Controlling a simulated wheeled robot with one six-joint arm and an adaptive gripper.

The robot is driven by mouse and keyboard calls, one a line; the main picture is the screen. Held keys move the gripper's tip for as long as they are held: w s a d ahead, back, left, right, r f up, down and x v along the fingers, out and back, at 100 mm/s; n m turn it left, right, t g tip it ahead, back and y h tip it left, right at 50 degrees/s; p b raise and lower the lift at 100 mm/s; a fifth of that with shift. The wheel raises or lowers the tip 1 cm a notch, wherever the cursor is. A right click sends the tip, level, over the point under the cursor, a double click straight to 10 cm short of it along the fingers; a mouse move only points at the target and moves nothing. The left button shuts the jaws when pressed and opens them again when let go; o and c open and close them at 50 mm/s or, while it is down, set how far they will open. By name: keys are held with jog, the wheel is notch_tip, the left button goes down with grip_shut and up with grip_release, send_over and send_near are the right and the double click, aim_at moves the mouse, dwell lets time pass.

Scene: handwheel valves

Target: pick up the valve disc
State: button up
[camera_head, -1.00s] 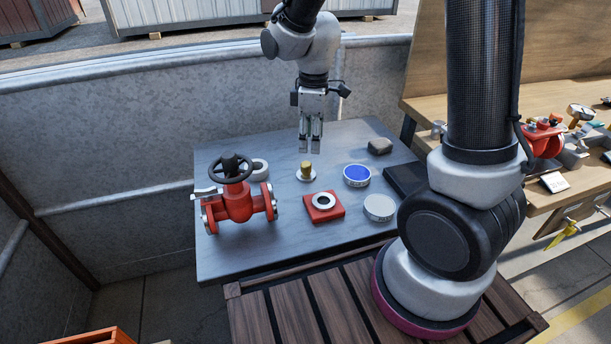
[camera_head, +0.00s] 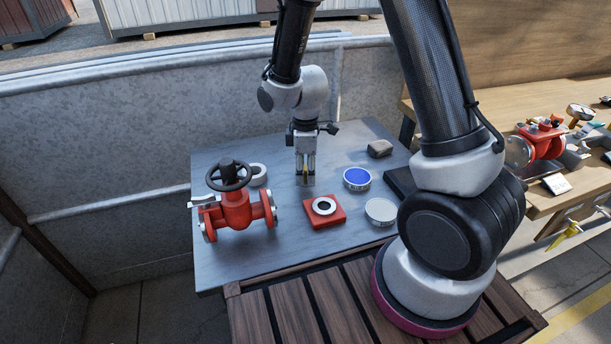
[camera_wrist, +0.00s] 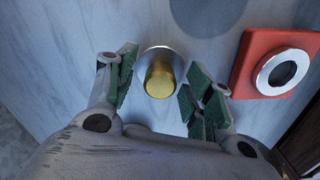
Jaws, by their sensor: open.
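The valve disc, a silver round base with a brass stem (camera_wrist: 160,80), stands upright on the grey tabletop. My gripper (camera_head: 306,181) points down over it, and its fingers hide most of the disc in the head view. In the wrist view my gripper (camera_wrist: 161,84) is open, with one green-padded finger on each side of the brass stem. A narrow gap shows on both sides of the stem.
On the grey table (camera_head: 255,255) are a red valve with black handwheel (camera_head: 232,205), a pale ring (camera_head: 257,174), a red block with a metal ring (camera_head: 323,213), a blue-topped disc (camera_head: 357,178), a white disc (camera_head: 381,210) and a dark lump (camera_head: 380,148).

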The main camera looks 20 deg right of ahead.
grip_shut()
jog(key=shift+r, duration=0.1)
